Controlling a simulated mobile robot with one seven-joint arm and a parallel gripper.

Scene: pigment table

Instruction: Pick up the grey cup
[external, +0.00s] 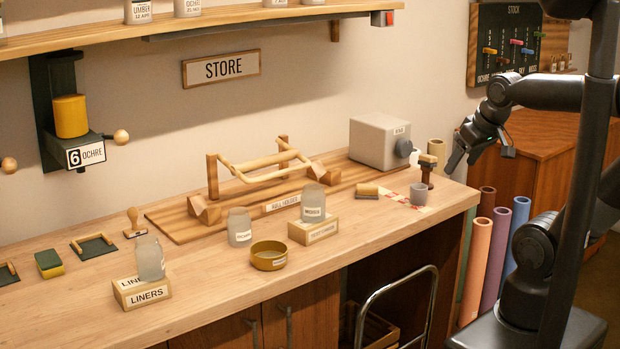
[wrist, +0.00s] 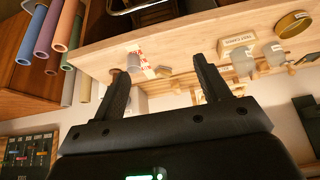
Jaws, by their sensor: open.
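The grey cup (external: 418,194) stands upright on red-and-white striped tape near the right end of the workbench. My gripper (external: 461,158) is open and empty. It is above and to the right of the cup, around the bench's right end, and does not touch it. In the wrist view, the two dark fingers of my gripper (wrist: 158,75) are spread apart with bench surface beyond them.
A dark-based stamp with a wooden handle (external: 427,171) stands just behind the cup. Coloured rolls (external: 495,250) stand beyond the bench's right end.

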